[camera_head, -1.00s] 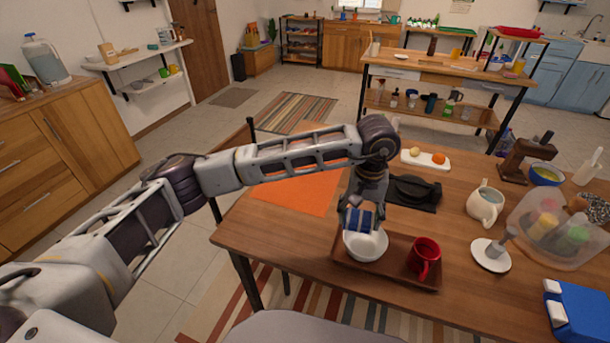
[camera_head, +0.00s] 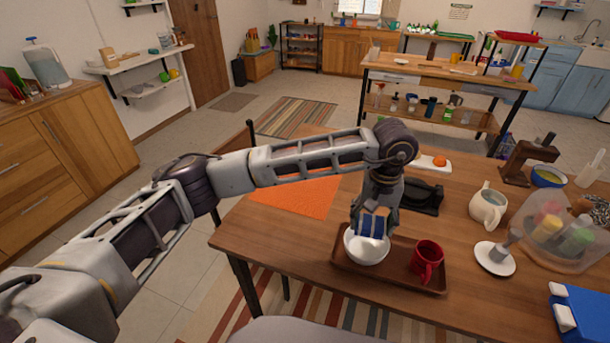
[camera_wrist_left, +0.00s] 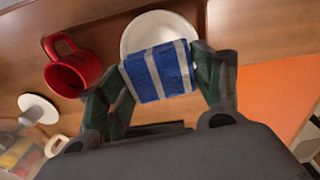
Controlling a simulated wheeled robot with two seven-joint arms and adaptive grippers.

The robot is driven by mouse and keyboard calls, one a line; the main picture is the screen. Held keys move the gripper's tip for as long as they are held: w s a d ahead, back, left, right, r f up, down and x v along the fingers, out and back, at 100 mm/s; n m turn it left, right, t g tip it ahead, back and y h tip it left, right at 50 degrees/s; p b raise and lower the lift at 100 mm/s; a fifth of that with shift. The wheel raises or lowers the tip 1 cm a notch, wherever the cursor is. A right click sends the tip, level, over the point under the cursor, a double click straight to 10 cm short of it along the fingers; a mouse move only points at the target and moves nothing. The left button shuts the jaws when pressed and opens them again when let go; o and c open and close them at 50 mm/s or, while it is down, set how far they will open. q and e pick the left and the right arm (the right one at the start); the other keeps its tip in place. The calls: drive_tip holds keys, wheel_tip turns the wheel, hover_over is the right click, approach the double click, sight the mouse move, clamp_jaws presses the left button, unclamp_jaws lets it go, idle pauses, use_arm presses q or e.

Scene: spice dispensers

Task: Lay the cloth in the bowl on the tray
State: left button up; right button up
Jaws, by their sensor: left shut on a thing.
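A blue cloth with pale stripes (camera_head: 371,226) is held between the fingers of my left gripper (camera_head: 373,217). It also shows in the left wrist view (camera_wrist_left: 160,72), with a green-padded finger at each side. The white bowl (camera_head: 366,250) is on the brown tray (camera_head: 392,274). The cloth is at the bowl's opening, over its far part; I cannot tell whether it touches the bowl. In the left wrist view the bowl (camera_wrist_left: 150,22) is partly hidden behind the cloth. My right gripper is not in view.
A red mug (camera_head: 426,260) stands on the tray, right of the bowl. A black object (camera_head: 424,197) is behind the tray. A white saucer (camera_head: 495,259), a white pitcher (camera_head: 488,206) and a clear bin (camera_head: 550,238) stand to the right. An orange mat (camera_head: 297,194) lies left.

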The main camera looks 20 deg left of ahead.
use_arm(q)
drive_tip(key=shift+f, duration=0.2)
idle(0.5)
drive_tip(key=shift+f+b, duration=1.8)
drive_tip(key=shift+f, duration=0.05)
drive_tip(key=shift+f+b, duration=1)
drive_tip(key=shift+f, duration=0.2)
idle(1.8)
drive_tip(key=o, duration=1.1)
drive_tip(key=shift+o, duration=0.2)
drive_tip(key=shift+r, duration=0.15)
wheel_tip(320, 180, up, 12)
drive_tip(key=shift+f, duration=0.15)
